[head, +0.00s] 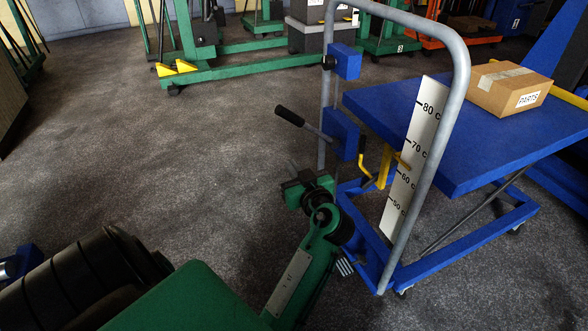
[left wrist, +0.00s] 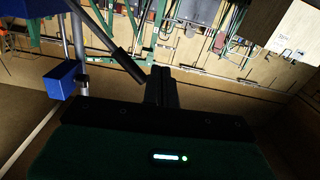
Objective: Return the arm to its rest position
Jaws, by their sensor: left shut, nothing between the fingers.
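The blue lift trolley (head: 455,150) stands on the right with a grey tubular handle (head: 462,70) and a height scale. A black-gripped lever (head: 305,122) sticks out to the left from a blue block (head: 341,133) on its post. My left gripper (head: 297,181) is below the lever's grip, apart from it in the head view; its fingers are small and dark there. In the left wrist view the fingers (left wrist: 161,87) are shut and empty, and the lever's dark grip (left wrist: 122,60) shows just left of them; contact cannot be told. My right gripper is out of view.
A cardboard box (head: 509,88) marked PARTS lies on the trolley's table. A yellow hooked lever (head: 382,165) stands beside the scale. Green equipment (head: 235,68) stands at the back. The grey floor on the left (head: 150,150) is clear.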

